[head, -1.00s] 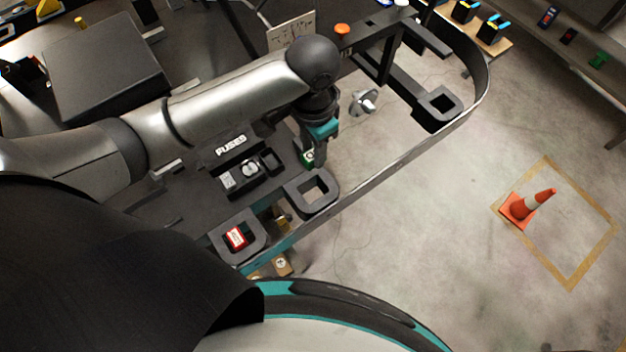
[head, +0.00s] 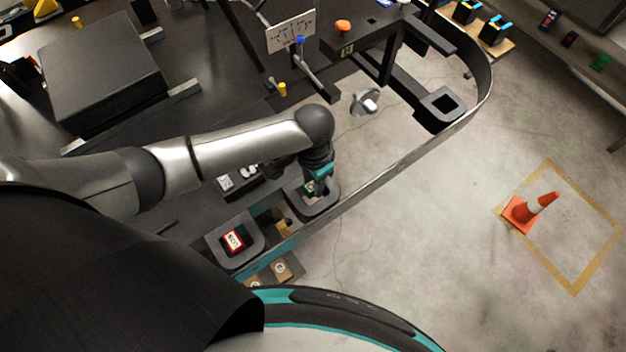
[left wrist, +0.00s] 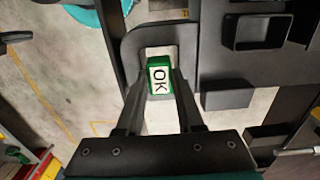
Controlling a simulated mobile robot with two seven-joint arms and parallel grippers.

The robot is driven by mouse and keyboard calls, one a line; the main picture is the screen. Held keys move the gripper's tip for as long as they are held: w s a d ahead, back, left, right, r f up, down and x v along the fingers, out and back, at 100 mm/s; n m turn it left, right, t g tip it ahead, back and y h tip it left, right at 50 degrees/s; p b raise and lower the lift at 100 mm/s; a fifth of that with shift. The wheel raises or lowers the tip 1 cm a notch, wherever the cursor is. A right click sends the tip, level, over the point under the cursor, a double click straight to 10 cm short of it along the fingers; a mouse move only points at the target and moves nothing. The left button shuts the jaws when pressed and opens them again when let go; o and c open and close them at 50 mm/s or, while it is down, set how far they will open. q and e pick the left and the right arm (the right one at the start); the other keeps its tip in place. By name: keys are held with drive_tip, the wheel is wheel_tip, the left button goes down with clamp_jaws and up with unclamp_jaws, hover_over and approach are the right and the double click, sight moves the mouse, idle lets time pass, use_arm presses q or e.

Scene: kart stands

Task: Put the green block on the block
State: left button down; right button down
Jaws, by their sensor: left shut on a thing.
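My left gripper (head: 318,183) is shut on the green block (head: 310,188), which shows as a small patch of green in the head view. In the left wrist view the green block (left wrist: 159,76) has a white face marked OK and sits between the two finger tips (left wrist: 158,88). It is over the opening of a dark square holder (head: 318,208), whose rim also shows in the left wrist view (left wrist: 135,45). I cannot tell whether the block touches the holder. A red block (head: 233,241) with a white label sits in a neighbouring square holder (head: 215,250). My right gripper is out of view.
A dark fuse box (head: 240,180) stands just left of the gripper, partly hidden by my arm. A curved metal rail (head: 400,150) runs along the kart's right edge. An orange cone (head: 530,208) stands on the floor at right, where the floor is otherwise open.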

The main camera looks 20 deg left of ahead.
use_arm(q)
drive_tip(key=shift+f, duration=0.1)
drive_tip(key=c, duration=0.5)
unclamp_jaws()
drive_tip(key=shift+c, duration=0.2)
wheel_tip(320, 180, up, 12)
drive_tip(key=p, duration=0.2)
